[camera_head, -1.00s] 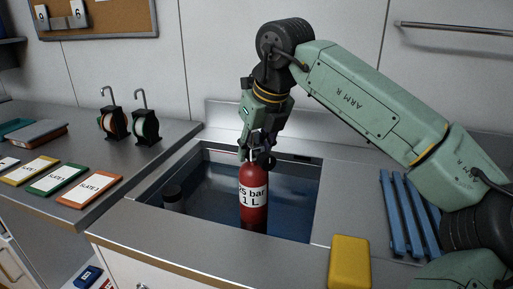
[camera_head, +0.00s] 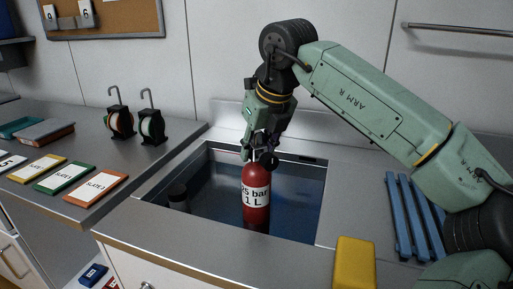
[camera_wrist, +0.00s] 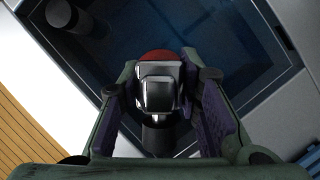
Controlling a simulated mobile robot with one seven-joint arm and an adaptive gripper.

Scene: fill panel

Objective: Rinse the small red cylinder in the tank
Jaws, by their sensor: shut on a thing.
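The small red cylinder (camera_head: 256,199) has a white label reading "25 bar 1 L" and stands upright inside the tank (camera_head: 229,252). Its lower end is in the dark blue water. My gripper (camera_head: 258,150) is above it, shut on the valve at its top. In the wrist view the grey metal valve (camera_wrist: 160,88) sits between the fingers of my gripper (camera_wrist: 163,105), with a bit of the red shoulder showing behind it. Whether the cylinder touches the tank floor cannot be told.
A dark round post (camera_head: 177,196) stands in the tank's left corner. A yellow block (camera_head: 355,262) lies on the front right counter, and a blue slatted rack (camera_head: 414,217) lies to the right. Several slates (camera_head: 92,187) and two reels (camera_head: 152,127) are on the left counter.

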